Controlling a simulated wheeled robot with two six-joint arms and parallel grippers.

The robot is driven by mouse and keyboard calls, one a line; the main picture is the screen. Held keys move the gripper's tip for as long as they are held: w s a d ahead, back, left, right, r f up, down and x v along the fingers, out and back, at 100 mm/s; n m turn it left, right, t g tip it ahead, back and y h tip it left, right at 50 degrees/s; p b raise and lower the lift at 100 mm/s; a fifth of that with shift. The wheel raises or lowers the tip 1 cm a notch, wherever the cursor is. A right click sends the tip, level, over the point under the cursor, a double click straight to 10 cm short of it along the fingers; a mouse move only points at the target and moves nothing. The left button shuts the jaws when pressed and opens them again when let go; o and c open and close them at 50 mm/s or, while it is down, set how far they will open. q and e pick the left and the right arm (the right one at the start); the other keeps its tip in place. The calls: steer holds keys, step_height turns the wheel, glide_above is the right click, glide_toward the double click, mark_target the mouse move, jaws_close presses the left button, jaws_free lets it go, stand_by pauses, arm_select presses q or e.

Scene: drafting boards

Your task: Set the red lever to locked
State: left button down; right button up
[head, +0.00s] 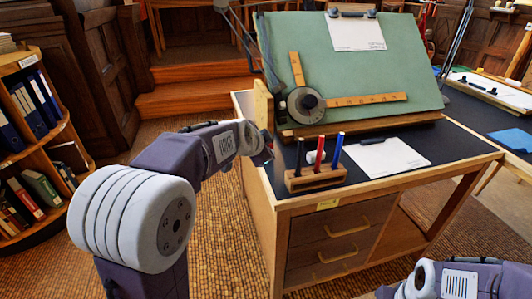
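The drafting board (380,60) is green and tilted on a dark-topped desk. My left arm reaches in from the left, and my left gripper (264,153) is at the desk's left edge, beside the board's lower left corner. A small red bit (270,149) shows right at the gripper. It may be part of the red lever, but the gripper and wrist hide most of that spot. The fingers are too small and dark to tell whether they are open, shut or touching it. My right arm shows at the lower right; its gripper is not in view.
A wooden pen block (314,181) with black, red and blue pens stands near the desk's front left corner. White paper (385,158) lies right of it. A drafting arm with wooden rulers (365,101) rests on the board. A bookshelf (35,130) stands at left; floor between is clear.

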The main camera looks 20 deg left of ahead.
arm_select(q)
steer(key=shift+s+d+f, duration=0.1)
steer(key=shift+s+f, duration=0.1)
steer(key=shift+f, duration=0.3)
steer(key=c, duration=1.1)
jaws_free()
steer(key=shift+r, duration=0.3)
steer(key=p+v, duration=0.2)
steer(key=v, duration=0.6)
steer(key=shift+s+r, duration=0.2)
steer(key=shift+s, duration=0.1)
